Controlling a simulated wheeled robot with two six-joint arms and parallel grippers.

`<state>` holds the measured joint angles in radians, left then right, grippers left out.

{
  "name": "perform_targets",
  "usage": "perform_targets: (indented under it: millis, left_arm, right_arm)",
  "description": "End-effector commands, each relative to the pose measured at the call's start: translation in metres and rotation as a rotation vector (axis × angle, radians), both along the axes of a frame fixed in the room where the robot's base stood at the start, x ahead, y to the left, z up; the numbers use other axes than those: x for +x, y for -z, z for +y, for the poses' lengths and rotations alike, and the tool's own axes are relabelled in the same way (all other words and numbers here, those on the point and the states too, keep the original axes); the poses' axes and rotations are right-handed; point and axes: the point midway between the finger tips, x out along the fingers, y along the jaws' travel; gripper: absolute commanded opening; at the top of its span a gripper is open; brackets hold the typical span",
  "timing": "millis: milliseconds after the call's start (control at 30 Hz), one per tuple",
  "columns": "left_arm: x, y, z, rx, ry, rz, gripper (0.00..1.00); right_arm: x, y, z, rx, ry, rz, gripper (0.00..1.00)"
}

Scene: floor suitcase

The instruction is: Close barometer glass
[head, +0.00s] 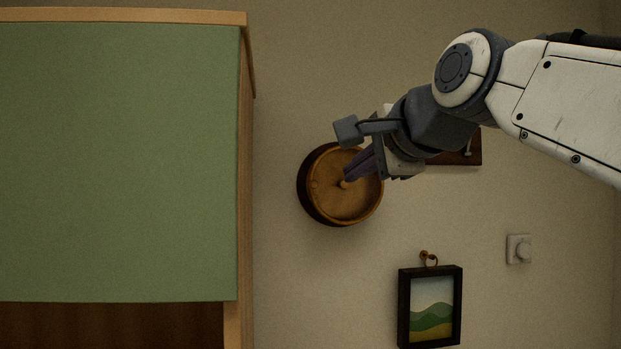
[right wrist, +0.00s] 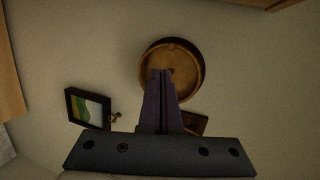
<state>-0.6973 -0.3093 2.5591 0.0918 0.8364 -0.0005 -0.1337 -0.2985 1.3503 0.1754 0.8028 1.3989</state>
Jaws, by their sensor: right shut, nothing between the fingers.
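The barometer (head: 325,204) is a round, dark-rimmed case with a tan-brown face and a small knob at its middle, on the wall. It also shows in the right wrist view (right wrist: 188,64). I cannot make out its glass as a separate pane. My right gripper (head: 348,176) is shut and empty, its purplish fingers pointing at the barometer's middle from the right. In the right wrist view the fingertips (right wrist: 161,74) overlap the lower left of the face. I cannot tell whether they touch it. My left gripper is not in view.
A green-sided cabinet (head: 120,160) with wooden edges stands left of the barometer. A framed landscape picture (head: 431,305) hangs below right, with a wall switch (head: 518,249) further right. A dark wooden plaque (head: 462,154) is partly behind my right arm. Wall below the barometer is clear.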

Motion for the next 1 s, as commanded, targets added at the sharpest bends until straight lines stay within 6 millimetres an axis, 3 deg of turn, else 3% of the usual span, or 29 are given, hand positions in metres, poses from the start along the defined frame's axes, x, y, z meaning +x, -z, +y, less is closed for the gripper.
perform_targets:
  millis: [133, 567, 800, 1000]
  left_arm:
    - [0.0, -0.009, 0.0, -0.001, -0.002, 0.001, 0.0]
    - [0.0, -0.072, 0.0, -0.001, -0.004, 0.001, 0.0]
    - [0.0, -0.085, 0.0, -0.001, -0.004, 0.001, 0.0]
    - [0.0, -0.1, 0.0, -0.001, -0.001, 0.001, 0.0]
  right_arm:
    - [0.004, -0.009, 0.001, 0.022, 0.007, -0.009, 0.0]
    - [0.049, 0.002, 0.015, 0.015, 0.003, -0.002, 0.0]
    - [0.098, 0.02, 0.027, 0.016, 0.004, -0.002, 0.0]
    - [0.123, 0.017, 0.034, 0.015, 0.005, -0.006, 0.0]
